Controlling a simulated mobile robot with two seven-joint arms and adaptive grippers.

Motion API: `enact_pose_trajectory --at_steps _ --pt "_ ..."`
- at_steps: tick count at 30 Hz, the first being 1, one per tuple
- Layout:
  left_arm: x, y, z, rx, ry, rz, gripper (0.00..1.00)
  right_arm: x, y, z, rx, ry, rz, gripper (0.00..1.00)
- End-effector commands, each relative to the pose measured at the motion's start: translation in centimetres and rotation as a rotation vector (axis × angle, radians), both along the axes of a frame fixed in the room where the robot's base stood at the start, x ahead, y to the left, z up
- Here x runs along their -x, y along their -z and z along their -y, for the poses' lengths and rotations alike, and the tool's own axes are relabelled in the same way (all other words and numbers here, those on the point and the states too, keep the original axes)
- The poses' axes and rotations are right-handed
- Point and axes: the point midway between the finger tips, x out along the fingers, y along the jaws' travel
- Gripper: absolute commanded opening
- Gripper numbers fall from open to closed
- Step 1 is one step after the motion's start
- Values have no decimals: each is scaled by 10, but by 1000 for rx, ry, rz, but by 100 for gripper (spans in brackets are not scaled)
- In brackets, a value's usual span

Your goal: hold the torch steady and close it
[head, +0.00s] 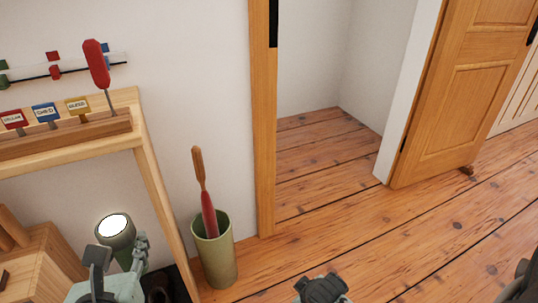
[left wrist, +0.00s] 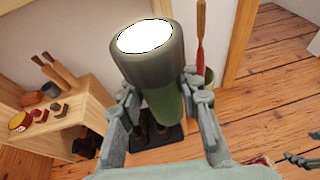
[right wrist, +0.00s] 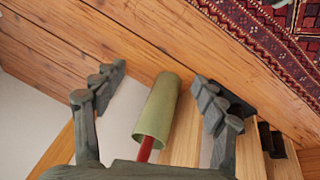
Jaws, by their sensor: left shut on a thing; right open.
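The torch (left wrist: 166,60) has a dark grey head with a bright white lens and a green body. My left gripper (left wrist: 162,92) is shut on it, with a finger on each side, and its lens end points up. In the head view the torch (head: 116,231) shows at the lower left, with my left gripper (head: 120,260) around it. The torch's lower end is partly hidden. My right gripper (right wrist: 155,92) is open and empty in the right wrist view. No torch shows between its fingers.
A green stand (head: 214,262) holding a red umbrella-like item (head: 207,205) is on the floor right of the torch. A wooden bench (head: 150,180) and low shelf (left wrist: 62,105) are at left. A patterned rug (right wrist: 270,45) shows in the right wrist view.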

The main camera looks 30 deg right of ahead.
Motion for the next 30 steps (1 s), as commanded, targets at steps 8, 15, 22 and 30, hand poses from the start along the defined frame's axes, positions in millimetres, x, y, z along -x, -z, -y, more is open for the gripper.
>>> enact_pose_trajectory --at_steps 8,15,22,30 --pt "0 -1 0 1 0 3 0 42 8 2 -37 110 -76 71" --pt "0 -2 0 2 0 5 0 41 8 2 -36 106 -74 71" --pt "-4 7 -27 -5 -38 -5 0 41 8 1 -36 105 -75 71" --pt "-15 14 -99 -9 -143 -8 0 40 8 1 -36 105 -74 71"
